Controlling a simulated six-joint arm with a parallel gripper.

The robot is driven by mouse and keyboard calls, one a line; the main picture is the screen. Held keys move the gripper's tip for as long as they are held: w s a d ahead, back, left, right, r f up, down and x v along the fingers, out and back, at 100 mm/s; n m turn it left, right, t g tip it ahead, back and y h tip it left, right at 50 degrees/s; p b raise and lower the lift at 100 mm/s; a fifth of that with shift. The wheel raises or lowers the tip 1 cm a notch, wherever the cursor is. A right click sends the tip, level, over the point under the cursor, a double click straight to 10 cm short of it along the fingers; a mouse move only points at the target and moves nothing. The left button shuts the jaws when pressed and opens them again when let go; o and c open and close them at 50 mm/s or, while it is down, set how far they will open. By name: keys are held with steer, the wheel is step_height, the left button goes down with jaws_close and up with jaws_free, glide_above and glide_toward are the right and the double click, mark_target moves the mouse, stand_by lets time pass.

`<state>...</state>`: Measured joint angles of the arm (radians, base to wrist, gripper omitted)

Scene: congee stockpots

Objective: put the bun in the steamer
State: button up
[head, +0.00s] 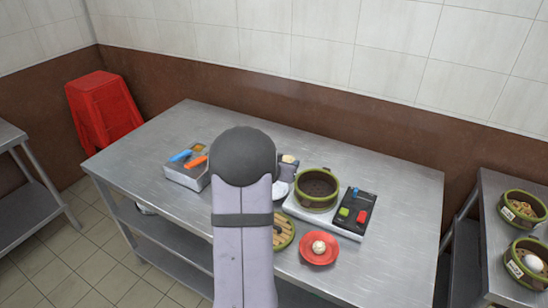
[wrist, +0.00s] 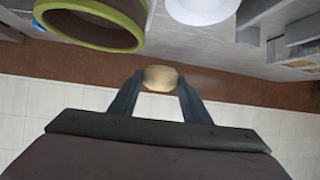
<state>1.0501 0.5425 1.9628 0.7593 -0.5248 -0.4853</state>
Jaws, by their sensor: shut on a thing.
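My gripper (wrist: 160,80) is shut on a pale cream bun (wrist: 161,74), with one finger on each side of it in the wrist view. In the head view the bun (head: 289,158) shows just right of my arm's dark round joint, and my arm hides part of the gripper. The round steamer (head: 317,204) has a green rim and stands open with a dark inside, to the right of and nearer than the bun. In the wrist view the steamer (wrist: 98,38) is at upper left, apart from the bun.
A black panel (head: 354,214) with green and red blocks is right of the steamer. A red plate (head: 306,258) holds a whitish item. A round slatted piece (head: 285,233) and a white dish (head: 280,190) are partly behind my arm. A box of tools (head: 184,178) is left.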

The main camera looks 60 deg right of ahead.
steer(key=s+r+m+g+p, duration=0.1)
steer(key=s+m+g+p, duration=0.2)
steer(key=s, duration=0.7)
steer(key=shift+d+r+m+g+p, duration=0.3)
steer(key=shift+r+g+p, duration=0.1)
steer(key=shift+p, duration=0.1)
steer(key=shift+f, duration=0.1)
step_height(320, 180, down, 7)
steer(key=b, duration=0.7)
steer(key=shift+f+b, duration=0.4)
steer(key=shift+f, duration=0.1)
stand_by(0.4)
steer(key=o, duration=1.1)
steer(key=shift+s+a+f, duration=0.1)
steer(key=shift+f, duration=0.05)
steer(key=shift+c, duration=1.3)
steer(key=shift+a, duration=0.1)
